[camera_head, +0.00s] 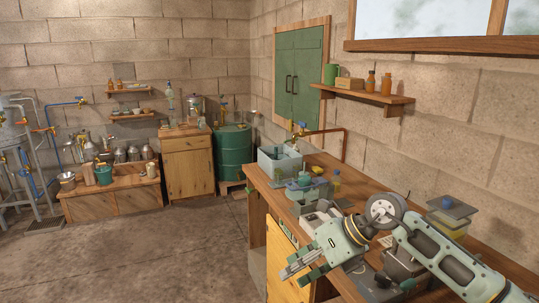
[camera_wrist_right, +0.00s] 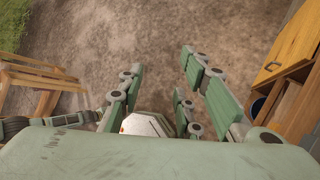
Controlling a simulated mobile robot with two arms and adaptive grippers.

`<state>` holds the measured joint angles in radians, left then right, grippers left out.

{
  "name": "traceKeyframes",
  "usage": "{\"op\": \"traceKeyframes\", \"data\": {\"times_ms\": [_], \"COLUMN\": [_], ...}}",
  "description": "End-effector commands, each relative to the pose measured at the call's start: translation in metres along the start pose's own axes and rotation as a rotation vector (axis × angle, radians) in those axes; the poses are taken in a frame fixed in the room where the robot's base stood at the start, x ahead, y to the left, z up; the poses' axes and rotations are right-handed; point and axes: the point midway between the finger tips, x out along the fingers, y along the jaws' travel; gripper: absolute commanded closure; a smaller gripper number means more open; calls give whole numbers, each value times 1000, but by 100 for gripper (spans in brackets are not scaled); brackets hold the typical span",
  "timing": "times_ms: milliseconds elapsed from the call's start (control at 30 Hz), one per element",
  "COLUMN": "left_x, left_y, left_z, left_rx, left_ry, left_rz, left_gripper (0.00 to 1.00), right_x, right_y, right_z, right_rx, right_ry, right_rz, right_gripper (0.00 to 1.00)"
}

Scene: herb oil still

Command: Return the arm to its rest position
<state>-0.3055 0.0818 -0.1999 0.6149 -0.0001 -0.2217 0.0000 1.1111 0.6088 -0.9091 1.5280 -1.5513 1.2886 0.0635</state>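My right arm comes in from the right side of the head view, over the wooden workbench (camera_head: 257,181). Its right gripper (camera_head: 291,264) points left, past the bench's front edge. In the right wrist view the fingers of this gripper (camera_wrist_right: 164,68) stand apart. Only bare floor shows between them, and they hold nothing.
A wooden shelf (camera_head: 372,96) is on the wall above. The concrete floor (camera_head: 170,250) left of the bench is clear.

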Motion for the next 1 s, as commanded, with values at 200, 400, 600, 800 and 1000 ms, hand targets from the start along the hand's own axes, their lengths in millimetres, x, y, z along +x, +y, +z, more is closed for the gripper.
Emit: {"op": "traceKeyframes", "data": {"times_ms": [200,400,600,800,1000], "left_x": [0,0,0,0,0], "left_y": [-1,-1,-1,1,1], "left_z": [-3,-8,-9,-10,-10], "left_rx": [0,1,0,0,-1], "left_ry": [4,13,15,16,15], "left_rz": [-1,-1,-1,1,1], "left_gripper": [70,70,70,70,70], "right_x": [24,-30,-69,-52,-10], "right_y": [127,140,56,-40,-70], "right_z": [46,78,49,-61,-202], "right_rx": [209,642,1247,1935,2529], "right_ry": [-439,-850,-1204,-1433,-1485], "right_rz": [520,852,979,856,543], "right_gripper": [68,68,68,68,68]}}
